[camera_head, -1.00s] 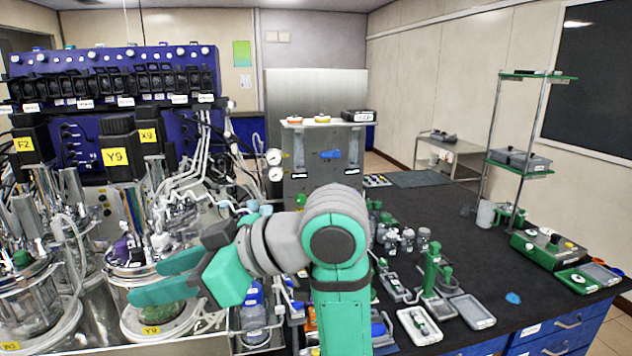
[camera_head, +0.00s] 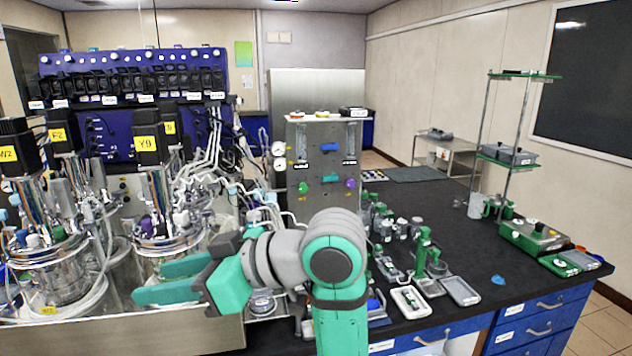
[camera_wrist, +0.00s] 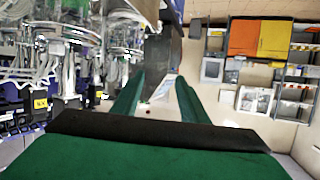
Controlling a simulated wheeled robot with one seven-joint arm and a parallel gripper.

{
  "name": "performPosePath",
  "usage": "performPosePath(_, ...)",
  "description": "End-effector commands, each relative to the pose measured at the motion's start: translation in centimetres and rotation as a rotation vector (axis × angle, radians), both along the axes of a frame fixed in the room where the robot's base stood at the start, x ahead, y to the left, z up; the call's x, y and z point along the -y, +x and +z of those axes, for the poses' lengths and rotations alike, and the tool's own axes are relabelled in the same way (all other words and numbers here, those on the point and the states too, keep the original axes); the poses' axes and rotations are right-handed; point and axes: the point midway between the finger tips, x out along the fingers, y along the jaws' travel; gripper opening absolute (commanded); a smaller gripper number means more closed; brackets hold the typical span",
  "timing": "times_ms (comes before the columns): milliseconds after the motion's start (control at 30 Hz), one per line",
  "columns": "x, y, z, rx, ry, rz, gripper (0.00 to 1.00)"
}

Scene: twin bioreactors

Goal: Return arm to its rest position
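My arm (camera_head: 335,250) is green and grey and is raised and bent in the lower middle of the head view. Its end points to the left. My gripper (camera_head: 165,279) has two green fingers with a clear gap between them and nothing held. In the wrist view, my gripper (camera_wrist: 158,95) also shows both fingers apart, with only the distant room between them. The gripper appears in front of the glass and steel bioreactor vessel labelled Y9 (camera_head: 165,235); I cannot tell the exact distance.
Another vessel (camera_head: 55,265) stands at the left on a steel tray (camera_head: 130,335). A gas panel (camera_head: 325,165) stands behind my arm. The dark bench (camera_head: 460,240) at right holds small tools and a green-tiered rack (camera_head: 510,158). Floor shows at lower right.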

Motion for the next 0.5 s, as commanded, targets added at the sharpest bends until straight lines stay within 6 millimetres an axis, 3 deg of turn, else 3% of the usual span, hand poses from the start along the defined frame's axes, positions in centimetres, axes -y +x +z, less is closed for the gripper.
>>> performPosePath(267, -0.4, 2.2, -2.7, -0.074, 0.11, -0.076, 0.4)
performPosePath(500, -0.3, 5.3, -7.5, -0.176, 0.262, -0.212, 0.4)
